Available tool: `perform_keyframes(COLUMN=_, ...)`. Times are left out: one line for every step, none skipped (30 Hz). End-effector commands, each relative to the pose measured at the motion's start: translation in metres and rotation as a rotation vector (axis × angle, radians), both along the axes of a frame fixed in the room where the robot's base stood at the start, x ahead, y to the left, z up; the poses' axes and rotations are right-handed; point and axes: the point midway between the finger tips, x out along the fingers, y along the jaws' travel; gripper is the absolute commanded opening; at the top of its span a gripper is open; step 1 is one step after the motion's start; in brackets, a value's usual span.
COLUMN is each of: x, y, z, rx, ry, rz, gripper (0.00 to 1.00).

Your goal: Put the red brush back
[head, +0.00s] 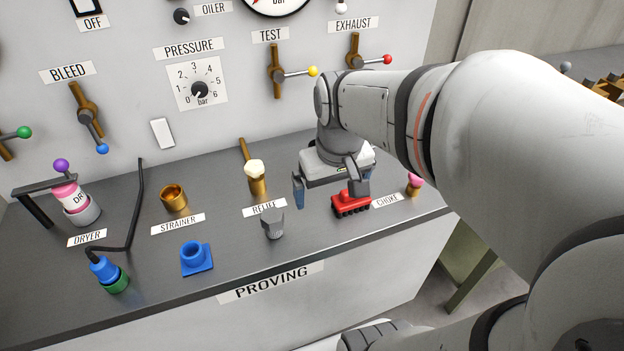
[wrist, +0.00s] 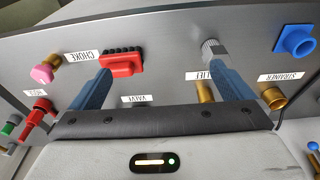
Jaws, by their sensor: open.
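The red brush (head: 350,202) is a small red block with dark bristles along its front edge. It lies on the grey bench top between the RELIEF and CHOKE labels. It also shows in the wrist view (wrist: 122,64), near the left finger, which overlaps its near left end. My gripper (head: 328,192) is open above the bench, with no object held. In the head view its right finger is just behind the brush. In the wrist view (wrist: 165,78) the fingers are wide apart. I cannot tell whether a finger touches the brush.
A grey knurled cap (head: 273,225) stands left of the brush, near the other finger. A pink-topped brass fitting (head: 413,185) stands at the right. The brass relief valve (head: 256,178), strainer cup (head: 174,198) and blue square holder (head: 196,258) are farther left. Panel levers rise behind.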

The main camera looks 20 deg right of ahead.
Motion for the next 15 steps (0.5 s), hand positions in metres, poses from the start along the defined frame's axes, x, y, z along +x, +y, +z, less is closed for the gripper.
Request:
perform_keyframes(x=-0.013, y=0.011, z=0.000, rx=0.003, ry=-0.027, rz=0.004, gripper=1.00)
perform_keyframes(x=-0.019, y=0.015, z=-0.001, rx=0.005, ry=-0.038, rz=0.003, gripper=1.00)
perform_keyframes(x=-0.026, y=0.020, z=-0.002, rx=0.008, ry=-0.051, rz=0.000, gripper=1.00)
perform_keyframes(x=-0.031, y=0.023, z=-0.003, rx=0.010, ry=-0.059, rz=-0.001, gripper=1.00)
perform_keyframes(x=-0.034, y=0.025, z=-0.003, rx=0.013, ry=-0.067, rz=-0.004, gripper=1.00)
perform_keyframes(x=-0.039, y=0.030, z=-0.004, rx=0.015, ry=-0.074, rz=-0.006, gripper=1.00)
perform_keyframes(x=-0.041, y=0.033, z=-0.005, rx=0.017, ry=-0.079, rz=-0.006, gripper=1.00)
perform_keyframes(x=-0.042, y=0.034, z=-0.005, rx=0.019, ry=-0.081, rz=-0.007, gripper=1.00)
perform_keyframes(x=-0.044, y=0.034, z=-0.006, rx=0.019, ry=-0.083, rz=-0.008, gripper=1.00)
perform_keyframes(x=-0.044, y=0.035, z=-0.006, rx=0.020, ry=-0.084, rz=-0.009, gripper=1.00)
perform_keyframes(x=-0.044, y=0.035, z=-0.006, rx=0.020, ry=-0.084, rz=-0.010, gripper=1.00)
perform_keyframes(x=-0.044, y=0.035, z=-0.006, rx=0.020, ry=-0.084, rz=-0.010, gripper=1.00)
perform_keyframes(x=-0.044, y=0.034, z=-0.006, rx=0.020, ry=-0.084, rz=-0.011, gripper=1.00)
perform_keyframes(x=-0.044, y=0.034, z=-0.006, rx=0.020, ry=-0.084, rz=-0.011, gripper=1.00)
perform_keyframes(x=-0.044, y=0.034, z=-0.006, rx=0.019, ry=-0.084, rz=-0.011, gripper=1.00)
